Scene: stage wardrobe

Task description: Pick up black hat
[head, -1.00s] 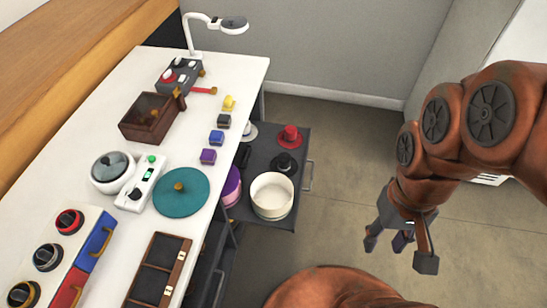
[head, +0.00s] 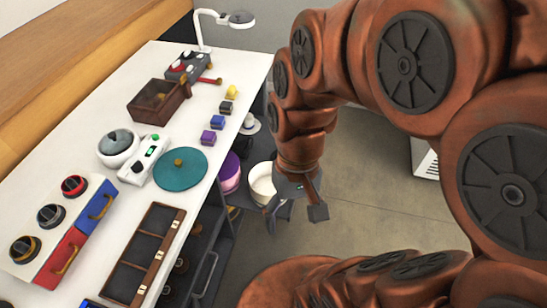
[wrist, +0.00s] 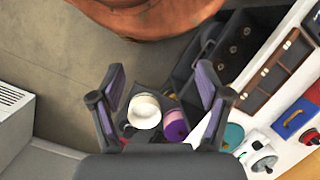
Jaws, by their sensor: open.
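The black hat is not visible in the head view now; my arm covers the part of the dark open drawer where a small black hat stood beside a red one. In the wrist view I cannot make the black hat out for certain. My gripper (head: 293,208) is open and empty, pointing down above the drawer's near side. In the wrist view its fingers (wrist: 160,85) are spread on either side of a white round box (wrist: 144,101), which lies below and apart from them. The white box (head: 260,184) is partly hidden by my arm in the head view.
A purple round box (head: 230,176) stands left of the white one. The white table (head: 215,150) beside the drawer carries a teal disc (head: 180,171), a brown box (head: 157,104), a lamp (head: 236,19) and small coloured blocks. Floor (head: 370,215) right of the drawer is clear.

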